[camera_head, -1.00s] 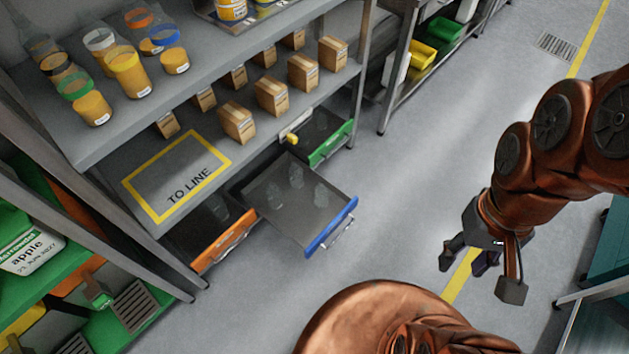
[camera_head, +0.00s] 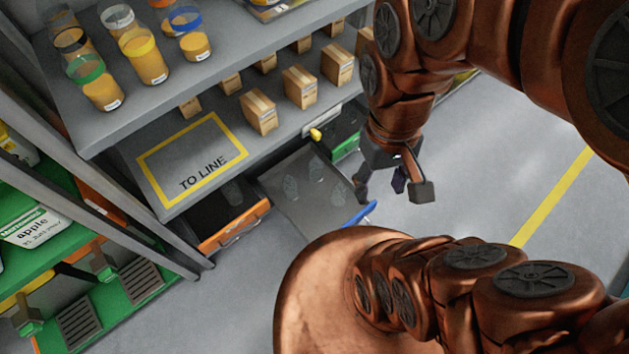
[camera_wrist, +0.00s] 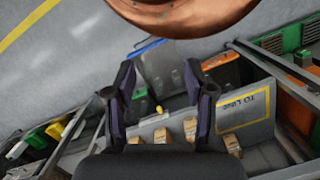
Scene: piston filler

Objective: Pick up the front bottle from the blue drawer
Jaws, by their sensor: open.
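The blue drawer (camera_head: 275,184) is pulled out below the shelf, its blue front (camera_head: 362,214) partly hidden by my arm. Several clear, faint bottles lie or stand in it; one bottle (camera_head: 290,186) is at the left and another bottle (camera_head: 316,168) is farther back. The one nearest the blue front is hard to make out beside my gripper. My gripper (camera_head: 394,188) is open and empty, over the drawer's right side in the picture. In the wrist view the blue drawer (camera_wrist: 148,48) shows ahead, between and beyond the open fingers (camera_wrist: 160,90).
An orange drawer (camera_head: 235,226) is open at the left and a green drawer (camera_head: 346,146) at the right. Above stand cartons (camera_head: 299,87), a marked "TO LINE" area (camera_head: 192,165) and filled jars (camera_head: 144,56). The shelf edge overhangs the drawers. Floor in front is clear.

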